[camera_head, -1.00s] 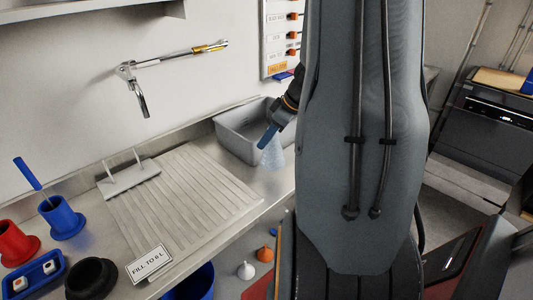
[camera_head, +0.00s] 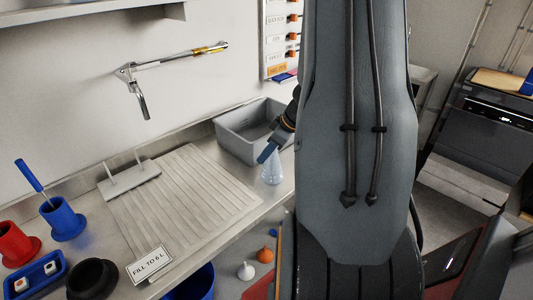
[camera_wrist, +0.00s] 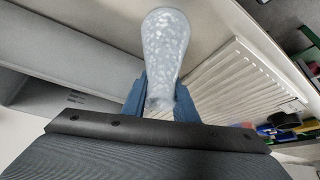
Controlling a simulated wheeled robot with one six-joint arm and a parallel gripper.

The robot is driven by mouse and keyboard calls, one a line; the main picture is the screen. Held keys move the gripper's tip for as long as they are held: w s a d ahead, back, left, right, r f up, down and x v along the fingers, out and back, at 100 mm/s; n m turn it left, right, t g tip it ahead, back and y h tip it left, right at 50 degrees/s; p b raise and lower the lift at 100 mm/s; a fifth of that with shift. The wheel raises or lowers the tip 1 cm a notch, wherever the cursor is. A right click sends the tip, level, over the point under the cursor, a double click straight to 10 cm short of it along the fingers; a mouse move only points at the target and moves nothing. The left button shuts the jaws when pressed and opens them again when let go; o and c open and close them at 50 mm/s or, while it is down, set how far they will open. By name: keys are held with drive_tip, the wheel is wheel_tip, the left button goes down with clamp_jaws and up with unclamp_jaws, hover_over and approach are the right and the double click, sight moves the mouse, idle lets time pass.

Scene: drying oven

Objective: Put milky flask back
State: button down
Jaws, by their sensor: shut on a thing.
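The milky flask (camera_head: 272,172) is a pale, bluish-white cone with a mottled surface. My gripper (camera_head: 266,153) is shut on its narrow neck, with the wide end down, at the counter strip right of the ribbed drainboard and in front of the grey basin. I cannot tell whether its base touches the counter. In the wrist view the flask (camera_wrist: 165,42) extends beyond the blue fingers of my gripper (camera_wrist: 160,103). My arm hides much of the scene's right side in the head view.
The grey basin (camera_head: 244,139) stands behind the flask, and the ribbed drainboard (camera_head: 185,195) lies to the left. A wall tap (camera_head: 140,95) hangs above. Blue and red holders (camera_head: 64,220) and a black ring (camera_head: 91,279) stand at the front left. Two small funnels (camera_head: 247,270) are near the front.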

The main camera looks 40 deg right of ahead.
drive_tip(key=c, duration=1.4)
unclamp_jaws()
drive_tip(key=shift+c, duration=0.2)
drive_tip(key=shift+r+p, duration=0.15)
drive_tip(key=shift+p, duration=0.15)
drive_tip(key=b+v, duration=0.2)
drive_tip(key=v, duration=1)
drive_tip(key=s+a+f+m+g+h, duration=0.1)
drive_tip(key=s+a+f+m+g, duration=0.1)
drive_tip(key=a, duration=1.3)
drive_tip(key=s+a+f+m+g+h, duration=0.1)
drive_tip(key=s+a+f+m+g, duration=0.1)
drive_tip(key=a, duration=1.3)
drive_tip(key=shift+s+m+h, duration=0.4)
drive_tip(key=shift+s+m, duration=0.3)
drive_tip(key=shift+s, duration=0.3)
